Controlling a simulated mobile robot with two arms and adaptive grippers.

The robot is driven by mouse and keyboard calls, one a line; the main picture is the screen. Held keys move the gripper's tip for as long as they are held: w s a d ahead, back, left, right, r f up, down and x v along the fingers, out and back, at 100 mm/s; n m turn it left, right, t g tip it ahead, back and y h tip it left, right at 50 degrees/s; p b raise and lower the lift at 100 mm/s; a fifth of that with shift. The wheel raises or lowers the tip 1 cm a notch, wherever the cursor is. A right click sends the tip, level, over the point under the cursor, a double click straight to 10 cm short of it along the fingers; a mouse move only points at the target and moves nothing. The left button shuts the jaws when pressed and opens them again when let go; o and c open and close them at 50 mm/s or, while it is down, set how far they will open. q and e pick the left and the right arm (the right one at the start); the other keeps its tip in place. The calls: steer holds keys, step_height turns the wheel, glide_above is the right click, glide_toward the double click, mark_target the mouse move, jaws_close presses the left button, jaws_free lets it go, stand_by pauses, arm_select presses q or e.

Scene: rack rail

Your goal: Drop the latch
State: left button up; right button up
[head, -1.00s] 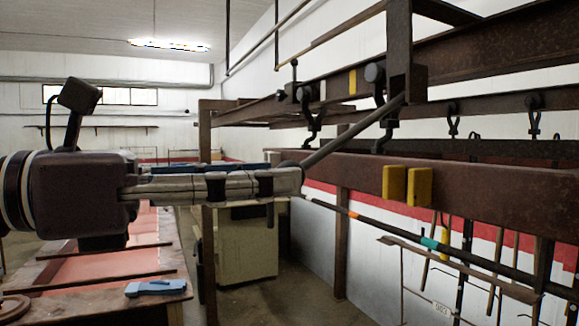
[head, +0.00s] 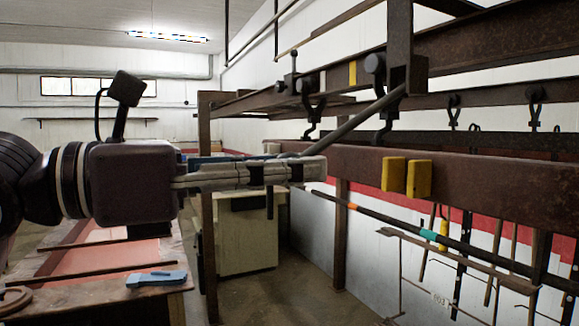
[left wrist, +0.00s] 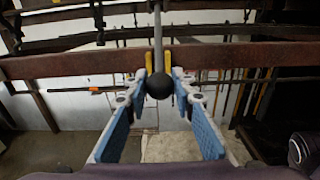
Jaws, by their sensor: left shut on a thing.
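The latch is a grey bar (head: 360,123) that slants down and left from a rusty upright bracket (head: 399,50) on the rail frame. Its lower end passes behind my left fingers in the head view. In the left wrist view the bar (left wrist: 158,45) ends in a black ball knob (left wrist: 159,86) between the fingertips. My left gripper (head: 318,170) reaches in from the left and is shut on the latch at its knob end. Its blue-padded fingers (left wrist: 160,82) show either side of the knob. My right gripper is in neither view.
A rusty beam (head: 480,182) with yellow blocks (head: 394,174) runs just beyond and right of the gripper. Hooks (head: 383,125) hang from the upper rail. A bench with a blue tool (head: 157,279) stands lower left, and a pale cabinet (head: 245,240) stands behind.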

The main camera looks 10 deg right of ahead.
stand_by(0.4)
arm_select(q)
steer(key=shift+d+f+b, duration=0.2)
steer(key=shift+f+b, duration=0.3)
steer(key=shift+f, duration=0.1)
steer(key=shift+w+d+f+b, duration=0.45)
steer(key=shift+d+f+b, duration=0.6)
steer(key=shift+d+f, duration=0.25)
steer(key=shift+w+d+f+b, duration=0.5)
steer(key=shift+d+f+b, duration=0.6)
steer(key=shift+d, duration=0.35)
steer(key=shift+w+d+f+b, duration=0.45)
steer(key=shift+d+f+b, duration=0.6)
steer(key=shift+d+f, duration=0.25)
steer(key=shift+w+d+f+b, duration=0.2)
steer(key=shift+w+d, duration=0.05)
steer(key=shift+d, duration=0.5)
steer(key=shift+w+d+f+b, duration=0.2)
steer(key=shift+d, duration=0.5)
steer(key=shift+w+d+f+b, duration=0.2)
steer(key=shift+w+d, duration=0.05)
steer(key=shift+d, duration=0.5)
steer(key=shift+c, duration=0.5)
steer(key=shift+x, duration=2.2)
steer(key=shift+c, duration=0.3)
